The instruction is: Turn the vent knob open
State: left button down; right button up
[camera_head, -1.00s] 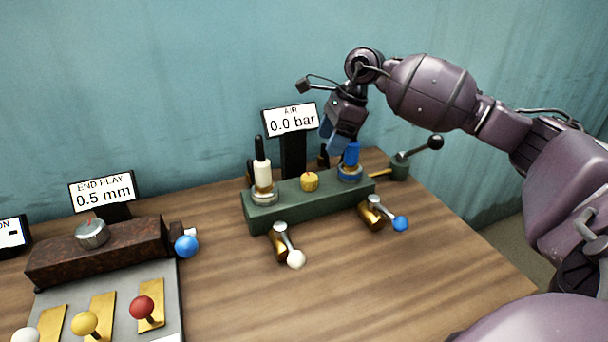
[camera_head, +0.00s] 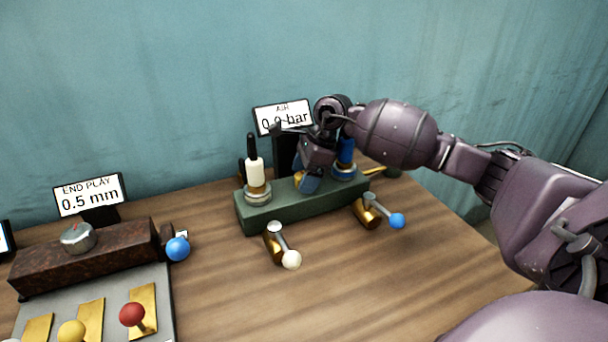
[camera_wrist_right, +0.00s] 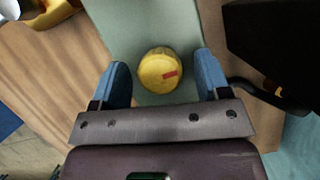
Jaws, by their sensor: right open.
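The yellow round knob (camera_wrist_right: 158,66) with a red mark sits on top of the green block (camera_wrist_right: 135,25). I take it to be the vent knob; no label shows on it. In the head view the knob (camera_head: 298,178) is mostly hidden behind my right gripper (camera_head: 307,184), which is over the block (camera_head: 270,215). In the right wrist view the blue fingers of my right gripper (camera_wrist_right: 163,78) are open, one on each side of the knob, with gaps on both sides. Whether they are down at its height is hard to tell. My left gripper is out of view.
A white bottle-like fitting (camera_head: 255,173) and a blue one (camera_head: 345,155) stand on the block, flanking the knob. Behind is a sign (camera_head: 283,117) headed "AIR", its reading partly covered. White-ended (camera_head: 290,259) and blue-ended (camera_head: 397,221) levers project in front.

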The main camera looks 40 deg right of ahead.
jog(key=c, duration=0.9)
